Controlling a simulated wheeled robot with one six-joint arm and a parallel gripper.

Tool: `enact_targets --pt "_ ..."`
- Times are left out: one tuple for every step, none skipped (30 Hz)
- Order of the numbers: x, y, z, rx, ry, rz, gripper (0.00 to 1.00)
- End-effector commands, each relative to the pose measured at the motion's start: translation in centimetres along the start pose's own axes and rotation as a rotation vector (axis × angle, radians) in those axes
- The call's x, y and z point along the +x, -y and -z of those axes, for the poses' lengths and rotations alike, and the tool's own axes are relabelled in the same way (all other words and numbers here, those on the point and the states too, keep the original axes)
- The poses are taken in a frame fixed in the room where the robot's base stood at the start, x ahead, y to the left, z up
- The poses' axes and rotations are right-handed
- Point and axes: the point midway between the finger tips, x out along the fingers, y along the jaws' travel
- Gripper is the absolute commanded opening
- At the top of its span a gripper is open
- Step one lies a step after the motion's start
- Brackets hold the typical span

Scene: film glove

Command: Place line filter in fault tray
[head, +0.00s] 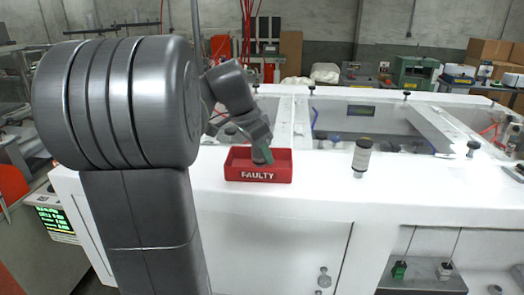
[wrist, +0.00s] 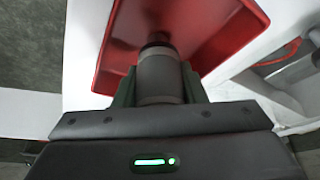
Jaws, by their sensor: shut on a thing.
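The fault tray (head: 258,176) is a red open tray marked FAULTY, on the front of the white worktop. It also shows in the wrist view (wrist: 225,22). My gripper (head: 262,150) points down into the tray area in the head view. It is shut on a grey cylindrical line filter (wrist: 160,78) with a dark end, held between its greenish fingers. The dark end is over the red floor of the tray; whether it touches the floor I cannot tell. In the head view the filter is mostly hidden by the gripper.
A similar grey cylinder with a dark cap (head: 362,157) stands upright on the white worktop (head: 430,190), right of the tray. Behind are recessed bays (head: 370,118) with raised rims and black knobs. The worktop between tray and standing cylinder is clear.

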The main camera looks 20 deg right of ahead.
Motion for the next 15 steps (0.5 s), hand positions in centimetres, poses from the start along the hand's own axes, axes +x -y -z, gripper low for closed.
enact_targets --pt "0.27 0.00 -0.11 0.000 0.000 0.000 0.14" --pt "0.36 0.00 -0.15 0.000 0.000 0.000 0.14" --pt "0.21 0.00 -0.09 0.000 0.000 0.000 0.45" --pt "0.20 0.00 -0.09 0.000 0.000 0.000 0.46" --pt "0.20 0.00 -0.09 0.000 0.000 0.000 0.46" --pt "0.20 0.00 -0.09 0.000 0.000 0.000 0.46" --pt "0.20 0.00 -0.09 0.000 0.000 0.000 0.46" --pt "0.20 0.00 -0.09 0.000 0.000 0.000 0.46" --pt "0.20 0.00 -0.08 0.000 0.000 0.000 0.46" --pt "0.19 0.00 -0.08 0.000 0.000 0.000 0.46" --pt "0.18 0.00 -0.08 0.000 0.000 0.000 0.46" --pt "0.11 0.00 -0.05 0.000 0.000 0.000 0.46" --pt "0.01 0.00 -0.01 0.000 0.000 0.000 0.46" --pt "-0.13 0.01 0.05 0.000 0.000 0.000 0.46" --pt "-0.38 0.03 0.08 0.000 0.000 0.001 0.46"
